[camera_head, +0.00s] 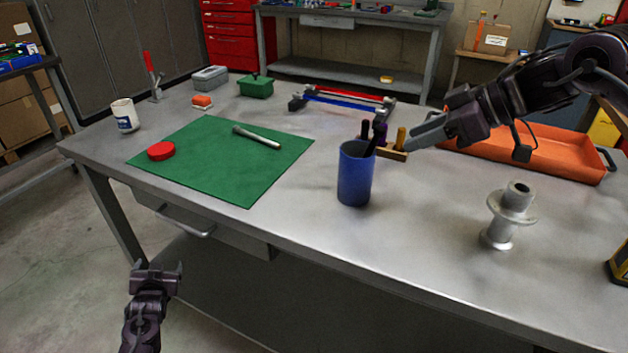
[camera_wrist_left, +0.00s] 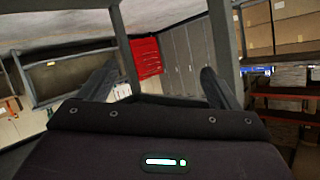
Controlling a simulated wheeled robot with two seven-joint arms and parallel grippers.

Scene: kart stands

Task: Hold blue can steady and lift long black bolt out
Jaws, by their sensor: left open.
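The blue can (camera_head: 354,182) stands upright on the grey workbench, near the middle of its front edge. My left gripper (camera_head: 157,267) is open and empty in front of the bench, low and left of the can. Its spread fingers show in the left wrist view (camera_wrist_left: 157,84).
A brass-coloured piece on a small block (camera_head: 397,152) is behind the can. A grey flanged part (camera_head: 511,215) stands to the right, before an orange tray (camera_head: 530,158). A green mat (camera_head: 215,165) with a red disc and a metal rod lies left. The bench around the can's front is clear.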

